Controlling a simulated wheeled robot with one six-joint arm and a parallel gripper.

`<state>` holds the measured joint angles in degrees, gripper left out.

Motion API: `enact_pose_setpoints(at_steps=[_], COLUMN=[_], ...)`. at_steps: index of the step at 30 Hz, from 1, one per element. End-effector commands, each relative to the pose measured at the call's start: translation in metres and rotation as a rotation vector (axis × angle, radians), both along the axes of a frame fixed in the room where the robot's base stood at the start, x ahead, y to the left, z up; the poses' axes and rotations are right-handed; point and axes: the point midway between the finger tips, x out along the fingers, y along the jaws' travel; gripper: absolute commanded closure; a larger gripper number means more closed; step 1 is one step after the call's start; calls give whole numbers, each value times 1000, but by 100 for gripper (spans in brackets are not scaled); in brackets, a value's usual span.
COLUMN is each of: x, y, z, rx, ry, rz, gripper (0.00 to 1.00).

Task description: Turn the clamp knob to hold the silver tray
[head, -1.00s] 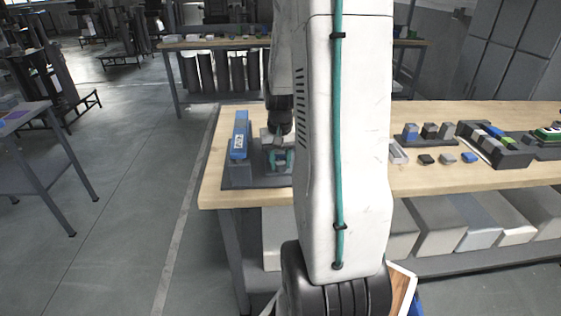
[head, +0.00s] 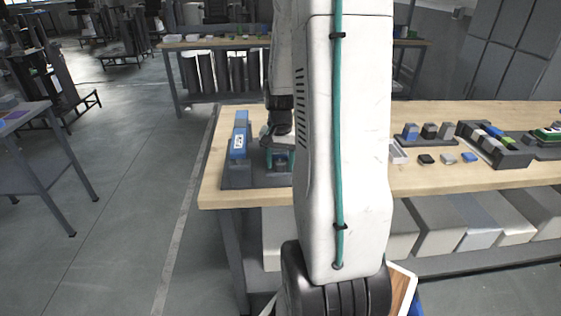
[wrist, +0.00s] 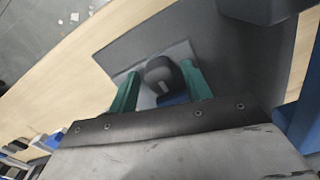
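A dark rounded knob (wrist: 163,74) with a pale mark on it shows in the wrist view, over a light silver-grey plate (wrist: 184,50), which may be the silver tray. My gripper (wrist: 160,84) has its two teal fingers on either side of the knob. A pale gap shows between the left finger and the knob; the right finger looks close to it, and I cannot tell whether it touches. In the head view my gripper (head: 280,160) points down over the dark grey base plate (head: 236,180), where it hides the knob and tray.
A blue upright block (head: 239,146) with a white label stands on the base, just left of my gripper. The wooden bench (head: 420,180) carries a small pale tray (head: 397,153), several small blocks and a dark rack (head: 508,156) to the right. My arm hides the bench's middle.

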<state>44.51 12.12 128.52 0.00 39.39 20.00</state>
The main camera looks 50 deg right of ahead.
Motion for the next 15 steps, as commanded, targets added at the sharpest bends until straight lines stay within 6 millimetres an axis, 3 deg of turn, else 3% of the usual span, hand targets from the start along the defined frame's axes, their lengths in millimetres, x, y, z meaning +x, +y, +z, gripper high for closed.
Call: enact_pose_setpoints(at_steps=[5, 15], x=[0, 0], y=[0, 0], z=[5, 35], rx=[-1, -1], ry=[-2, -2], rz=[1, 1], gripper=[51, 51])
